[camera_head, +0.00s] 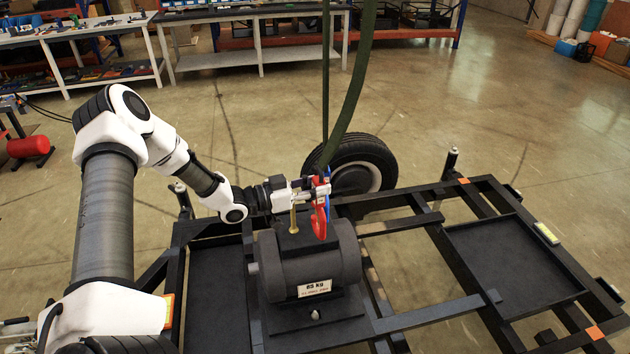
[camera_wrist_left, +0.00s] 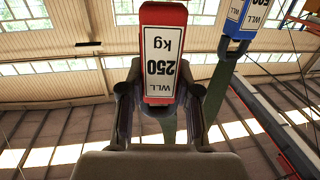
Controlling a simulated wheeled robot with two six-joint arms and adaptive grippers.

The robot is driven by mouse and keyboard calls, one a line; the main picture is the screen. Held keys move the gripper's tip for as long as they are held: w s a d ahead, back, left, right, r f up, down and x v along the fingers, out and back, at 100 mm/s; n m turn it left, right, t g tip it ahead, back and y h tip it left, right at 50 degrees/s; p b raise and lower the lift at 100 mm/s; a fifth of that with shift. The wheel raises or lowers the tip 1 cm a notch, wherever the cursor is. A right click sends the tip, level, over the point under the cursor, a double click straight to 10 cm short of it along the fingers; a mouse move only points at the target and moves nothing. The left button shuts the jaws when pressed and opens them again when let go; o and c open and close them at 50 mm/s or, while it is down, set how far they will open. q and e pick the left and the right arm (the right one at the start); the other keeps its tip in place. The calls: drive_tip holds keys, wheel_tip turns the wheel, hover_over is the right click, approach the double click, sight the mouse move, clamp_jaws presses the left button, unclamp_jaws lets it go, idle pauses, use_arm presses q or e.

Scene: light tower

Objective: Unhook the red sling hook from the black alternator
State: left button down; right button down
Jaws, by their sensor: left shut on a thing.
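The black alternator (camera_head: 300,268), with a white 65 kg label, sits on the dark metal frame. A yellowish metal piece (camera_head: 293,222) stands up from its top. My left gripper (camera_head: 314,191) is above the alternator, shut on the red sling hook (camera_head: 320,222). The hook's lower curve hangs at the alternator's top, right of the yellowish piece; I cannot tell whether it is engaged there. In the left wrist view, the red hook (camera_wrist_left: 163,10) with its 250 kg label is between the fingers (camera_wrist_left: 161,100). My right gripper is not in view.
A blue hook (camera_head: 328,203) hangs close behind the red one and shows in the left wrist view (camera_wrist_left: 243,22). Green slings (camera_head: 352,95) rise above. The frame (camera_head: 415,318) has open bars, a tray (camera_head: 515,265) at right and a wheel (camera_head: 352,172) behind.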

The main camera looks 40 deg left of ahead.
sight(321, 172)
use_arm(q)
drive_tip(key=shift+s+d+f+b, duration=0.25)
drive_tip(key=shift+d+f+b, duration=0.05)
drive_tip(key=shift+d+f, duration=0.2)
drive_tip(key=shift+s+d+f+b, duration=0.25)
drive_tip(key=shift+d+f, duration=0.2)
drive_tip(key=shift+f, duration=0.05)
drive_tip(key=c, duration=0.7)
unclamp_jaws()
drive_tip(key=shift+c, duration=0.2)
wheel_tip(321, 172, up, 9)
drive_tip(key=shift+r, duration=0.45)
